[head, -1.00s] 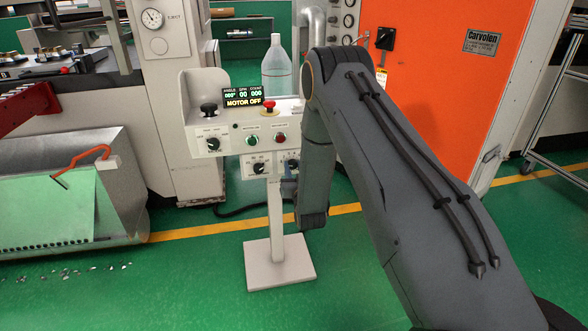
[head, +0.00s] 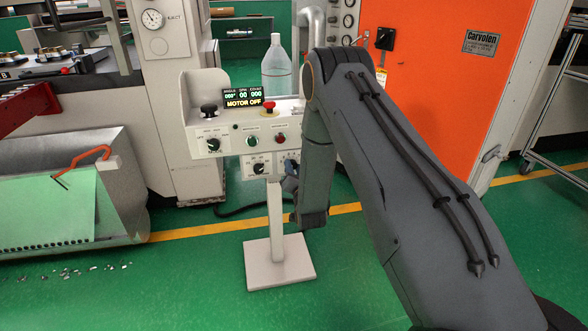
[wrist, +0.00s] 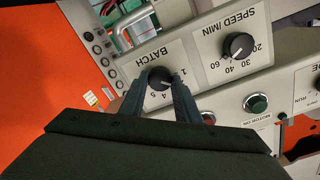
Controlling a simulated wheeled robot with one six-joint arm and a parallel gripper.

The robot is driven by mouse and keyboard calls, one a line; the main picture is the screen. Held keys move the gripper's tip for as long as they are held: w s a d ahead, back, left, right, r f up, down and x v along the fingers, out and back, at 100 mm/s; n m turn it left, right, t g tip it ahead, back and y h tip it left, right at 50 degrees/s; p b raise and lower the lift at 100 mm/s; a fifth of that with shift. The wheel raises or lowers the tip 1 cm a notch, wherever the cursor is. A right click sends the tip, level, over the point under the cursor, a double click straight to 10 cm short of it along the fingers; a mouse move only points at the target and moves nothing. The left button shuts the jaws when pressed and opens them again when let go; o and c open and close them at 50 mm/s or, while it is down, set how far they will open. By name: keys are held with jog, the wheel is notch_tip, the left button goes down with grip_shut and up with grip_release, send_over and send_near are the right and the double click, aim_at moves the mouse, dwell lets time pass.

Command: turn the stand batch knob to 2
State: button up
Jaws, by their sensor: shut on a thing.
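The batch knob (wrist: 160,78) is a small black dial on the pale control stand. In the upside-down wrist view it sits between the two fingers of my gripper (wrist: 159,84), which is shut on it. The word BATCH and the digits 1, 4 and 5 show around it; the 2 and 3 are not clearly readable. A light mark shows on the knob, but the digit it points to is uncertain. In the head view my gripper (head: 290,178) is at the right end of the stand's panel (head: 233,143), partly hidden by my arm, which also covers most of the knob.
The speed knob (wrist: 238,46) is close beside the batch knob. The green motor-on button (wrist: 256,103) and the red emergency button (head: 268,107) are on the same stand. A clear bottle (head: 277,66) stands behind it, and an orange machine (head: 430,90) is at the right.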

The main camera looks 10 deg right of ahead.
jog(key=shift+m, duration=0.3)
jog(key=o, duration=1)
jog(key=shift+o, duration=0.2)
jog(key=s, duration=0.8)
jog(key=shift+w+a+r, duration=0.1)
jog(key=shift+r, duration=0.05)
